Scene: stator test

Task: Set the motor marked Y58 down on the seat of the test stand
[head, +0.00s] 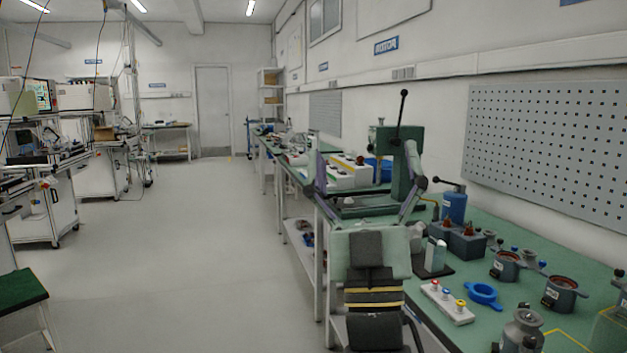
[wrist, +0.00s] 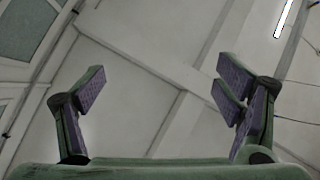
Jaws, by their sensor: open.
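My gripper (head: 366,168) is raised in front of the bench in the head view, fingers spread and pointing up. Its open fingers (wrist: 168,92) show in the wrist view with nothing between them, only ceiling behind. On the bench at right stand two dark round motor-like housings with reddish insides, one (head: 507,268) farther back and one (head: 560,296) nearer. A grey rounded unit (head: 523,332) stands at the front edge. Their markings are too small to read, so I cannot tell which is Y58. I cannot identify the test stand or its seat for certain.
A green lever press (head: 404,160) stands behind my gripper. A blue cylinder (head: 453,207), dark blocks (head: 467,243), a blue ring (head: 484,295) and a white button box (head: 447,303) crowd the green bench (head: 520,235). The floor (head: 200,250) at left is clear.

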